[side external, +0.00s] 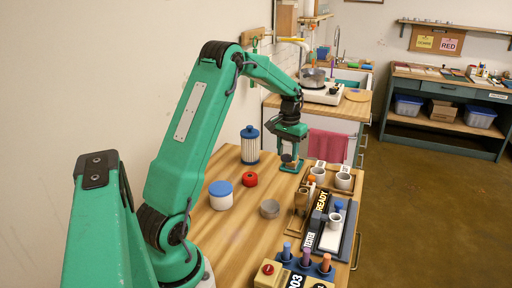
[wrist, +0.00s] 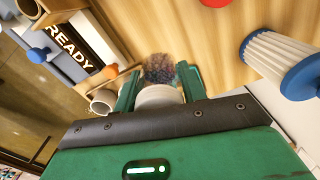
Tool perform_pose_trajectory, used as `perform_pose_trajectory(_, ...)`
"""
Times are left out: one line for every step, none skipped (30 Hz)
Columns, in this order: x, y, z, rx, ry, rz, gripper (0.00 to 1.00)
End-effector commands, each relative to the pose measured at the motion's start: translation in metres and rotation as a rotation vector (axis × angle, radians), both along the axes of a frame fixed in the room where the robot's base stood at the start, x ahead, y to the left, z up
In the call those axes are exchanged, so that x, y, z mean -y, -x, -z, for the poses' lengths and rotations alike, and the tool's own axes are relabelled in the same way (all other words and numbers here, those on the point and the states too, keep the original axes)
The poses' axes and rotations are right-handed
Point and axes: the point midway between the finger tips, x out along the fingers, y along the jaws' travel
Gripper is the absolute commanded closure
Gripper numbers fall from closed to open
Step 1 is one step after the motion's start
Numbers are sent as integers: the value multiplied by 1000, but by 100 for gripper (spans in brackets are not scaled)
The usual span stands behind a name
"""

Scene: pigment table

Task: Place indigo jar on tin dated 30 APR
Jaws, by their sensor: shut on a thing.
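My gripper (side external: 291,163) is over the far part of the wooden table, left of the cup tray. In the wrist view its two green fingers (wrist: 157,80) are closed around a pale round jar (wrist: 160,96). A dark, speckled bluish patch shows at the jar's far end. No label on the jar is readable, so I cannot confirm that it is the indigo one. The jar is mostly hidden by the fingers in the side view. A small grey round tin (side external: 269,209) sits on the table nearer the camera. No 30 APR date is readable on anything.
A white tub with blue lid (side external: 220,197), a red round item (side external: 249,179) and a ribbed blue-capped canister (side external: 249,148) stand left of my gripper. A READY rack (side external: 320,203) and white cups (side external: 343,181) stand right. Bare wood lies between.

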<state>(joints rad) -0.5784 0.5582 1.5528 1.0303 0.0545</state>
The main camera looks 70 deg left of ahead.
Motion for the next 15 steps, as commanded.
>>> perform_pose_trajectory(0,0,0,0,0,0,83)
perform_pose_trajectory(0,0,0,0,0,0,83)
perform_pose_trajectory(1,0,0,0,0,0,83)
perform_pose_trajectory(2,0,-1,0,0,0,83)
perform_pose_trajectory(3,0,-1,1,-1,1,83)
perform_pose_trajectory(5,0,-2,1,-1,1,83)
perform_pose_trajectory(7,0,-3,1,-1,2,83)
perform_pose_trajectory(10,1,-4,1,-1,3,83)
perform_pose_trajectory(14,1,-5,1,-1,4,83)
perform_pose_trajectory(18,2,-6,1,-1,4,83)
perform_pose_trajectory(22,3,-8,1,-1,3,83)
perform_pose_trajectory(28,4,-10,1,-1,3,83)
perform_pose_trajectory(34,5,-12,1,-1,5,83)
perform_pose_trajectory(40,6,-14,2,-1,5,83)
perform_pose_trajectory(48,8,-16,1,-1,4,83)
